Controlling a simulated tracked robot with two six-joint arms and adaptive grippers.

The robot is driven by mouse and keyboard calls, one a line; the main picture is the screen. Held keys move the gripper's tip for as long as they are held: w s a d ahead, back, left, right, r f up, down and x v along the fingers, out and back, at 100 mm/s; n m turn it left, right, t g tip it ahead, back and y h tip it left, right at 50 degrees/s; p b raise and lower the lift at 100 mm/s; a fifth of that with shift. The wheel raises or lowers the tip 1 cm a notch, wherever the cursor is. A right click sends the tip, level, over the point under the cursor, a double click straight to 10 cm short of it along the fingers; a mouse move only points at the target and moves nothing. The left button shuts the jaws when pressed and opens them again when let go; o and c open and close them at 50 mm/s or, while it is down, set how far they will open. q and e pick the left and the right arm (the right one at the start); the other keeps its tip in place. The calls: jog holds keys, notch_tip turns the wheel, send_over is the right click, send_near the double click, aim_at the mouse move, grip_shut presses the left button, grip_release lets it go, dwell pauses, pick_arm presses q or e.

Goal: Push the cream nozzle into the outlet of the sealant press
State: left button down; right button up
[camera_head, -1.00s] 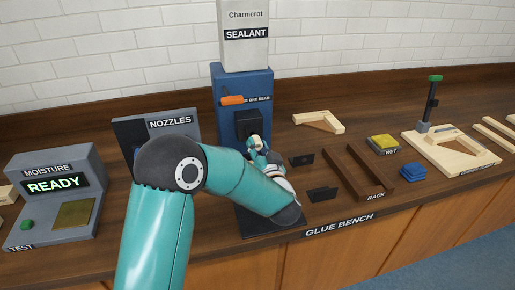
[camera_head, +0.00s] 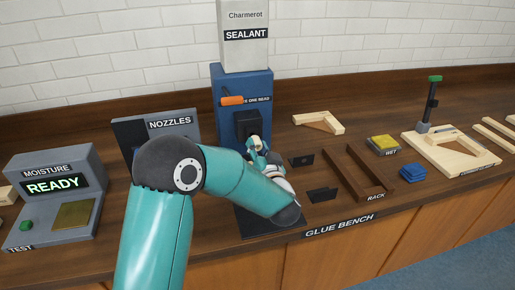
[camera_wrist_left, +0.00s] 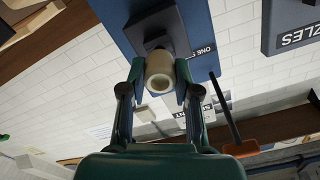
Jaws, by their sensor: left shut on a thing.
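The sealant press (camera_head: 229,92) is a blue upright housing with a grey sealant block on top and an orange lever. Its dark outlet block (camera_head: 246,122) faces the front and also shows in the left wrist view (camera_wrist_left: 152,27). My left gripper (camera_head: 257,147) is shut on the cream nozzle (camera_wrist_left: 160,72), one finger on each side, directly in front of the outlet. The nozzle's round open end faces the wrist camera. Its far end meets or nearly meets the outlet; I cannot tell how deep it sits. My right gripper is not in view.
The nozzles holder (camera_head: 172,124) and moisture tester (camera_head: 52,187) stand to the left. On the right are a wooden rack (camera_head: 341,173), small black brackets, yellow and blue pads, and a clamp stand (camera_head: 432,110). My left arm hides part of the press base.

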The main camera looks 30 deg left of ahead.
pick_arm(q)
jog(key=shift+x, duration=1.35)
jog(key=c, duration=0.8)
grip_release()
jog(key=shift+o, duration=0.2)
jog(key=v, duration=1.2)
